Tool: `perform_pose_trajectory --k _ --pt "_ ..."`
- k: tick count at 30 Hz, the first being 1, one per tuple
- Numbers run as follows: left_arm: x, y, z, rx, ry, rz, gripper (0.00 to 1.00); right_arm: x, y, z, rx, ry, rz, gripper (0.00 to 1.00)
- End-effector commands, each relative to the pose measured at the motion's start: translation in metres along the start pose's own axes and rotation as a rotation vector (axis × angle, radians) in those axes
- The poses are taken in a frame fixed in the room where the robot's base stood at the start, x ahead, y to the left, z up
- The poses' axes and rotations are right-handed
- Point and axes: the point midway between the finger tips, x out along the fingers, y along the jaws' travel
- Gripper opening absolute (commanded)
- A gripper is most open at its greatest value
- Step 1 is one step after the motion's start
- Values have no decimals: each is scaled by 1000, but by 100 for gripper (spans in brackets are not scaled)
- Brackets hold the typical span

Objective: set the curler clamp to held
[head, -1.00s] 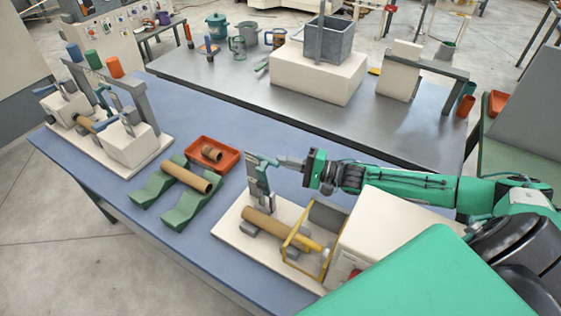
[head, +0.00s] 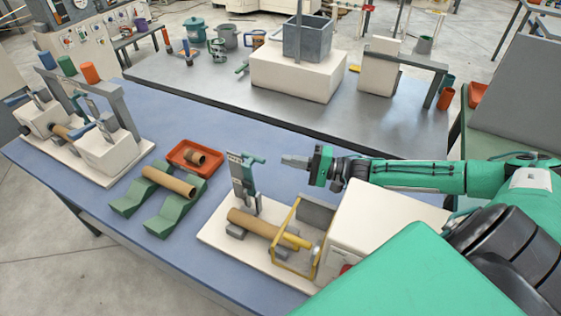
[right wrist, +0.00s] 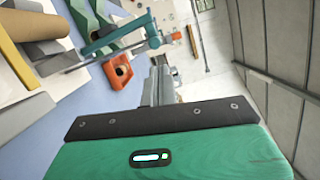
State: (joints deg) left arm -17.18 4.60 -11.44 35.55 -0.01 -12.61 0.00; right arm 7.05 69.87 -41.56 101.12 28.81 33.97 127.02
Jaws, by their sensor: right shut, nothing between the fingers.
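The curler (head: 368,228) is a cream machine on a pale base plate, with a yellow frame and a cardboard tube (head: 254,223) lying level. What looks like its clamp (head: 244,178) is a grey upright post with a teal handle on top, behind the tube; the teal handle also shows in the right wrist view (right wrist: 112,36). My right gripper (head: 288,160) is shut and empty, just right of the handle with a small gap. Its fingers show in the right wrist view (right wrist: 161,82). Whether the clamp's pad presses on the tube is unclear. My left gripper is out of view.
Left of the curler, another cardboard tube (head: 168,181) rests on green cradles, with an orange tray (head: 184,158) behind. A second machine (head: 98,145) stands at the table's far left. A grey bench (head: 215,84) lies behind.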

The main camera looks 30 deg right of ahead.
Motion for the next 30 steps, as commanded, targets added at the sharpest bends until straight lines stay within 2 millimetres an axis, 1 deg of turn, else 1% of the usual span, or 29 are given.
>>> perform_pose_trajectory --k 1,5,7,13,15,18,23,30 --pt "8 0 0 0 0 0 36 0 -1 -10 -11 1 -8 0" --pt "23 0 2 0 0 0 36 -5 -8 -33 -15 0 -30 0" --pt "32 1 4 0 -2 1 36 -14 -2 -38 16 -3 -29 0" --pt "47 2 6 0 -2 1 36 -33 1 -53 80 -2 -39 0" --pt "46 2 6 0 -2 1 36 -40 10 -48 117 -2 -28 0" --pt "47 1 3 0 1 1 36 -44 14 -45 140 0 -25 0" --pt "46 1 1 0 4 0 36 -44 14 -44 144 0 -24 0" --pt "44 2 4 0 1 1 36 -41 14 -44 144 0 -25 0"
